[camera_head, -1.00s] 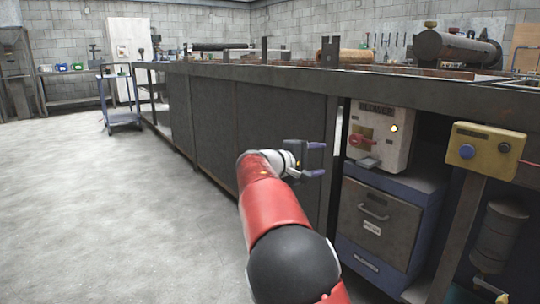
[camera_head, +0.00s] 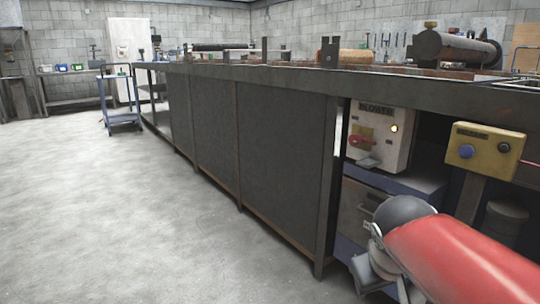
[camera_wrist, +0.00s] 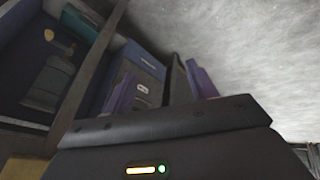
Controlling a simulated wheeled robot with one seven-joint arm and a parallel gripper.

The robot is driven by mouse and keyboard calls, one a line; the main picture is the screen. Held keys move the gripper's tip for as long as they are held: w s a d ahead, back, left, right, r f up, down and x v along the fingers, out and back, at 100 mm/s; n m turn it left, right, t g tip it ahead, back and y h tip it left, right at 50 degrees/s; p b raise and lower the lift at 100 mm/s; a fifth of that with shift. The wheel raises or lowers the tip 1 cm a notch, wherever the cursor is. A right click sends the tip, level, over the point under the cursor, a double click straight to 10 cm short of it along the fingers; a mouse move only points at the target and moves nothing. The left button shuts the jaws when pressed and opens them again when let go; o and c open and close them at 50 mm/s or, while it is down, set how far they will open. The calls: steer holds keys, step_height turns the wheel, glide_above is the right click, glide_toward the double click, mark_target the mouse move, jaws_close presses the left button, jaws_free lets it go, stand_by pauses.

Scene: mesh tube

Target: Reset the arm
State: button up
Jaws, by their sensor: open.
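My gripper (camera_wrist: 160,85) shows in the wrist view with its two purple fingers apart and nothing between them. The floor and a blue-and-grey cabinet lie beyond the fingers. In the head view my red arm (camera_head: 465,260) is folded into the lower right corner, in front of the drawer cabinet. Its dark elbow and a grey link show, but the fingers are out of sight there.
A long dark workbench (camera_head: 285,150) runs across the view. Under it are a control box (camera_head: 380,135) with a red handle and a drawer cabinet (camera_head: 354,212). A yellow button box (camera_head: 485,148) stands at the right. The floor (camera_head: 110,220) at the left is clear.

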steer(key=s+a+f+m+y, duration=0.2)
steer(key=s+a+f, duration=0.2)
steer(key=s, duration=0.5)
step_height(320, 180, up, 12)
steer(key=p, duration=1.3)
steer(key=shift+s+a+r+t, duration=0.2)
steer(key=shift+s+r+t, duration=0.1)
steer(key=shift+s, duration=0.15)
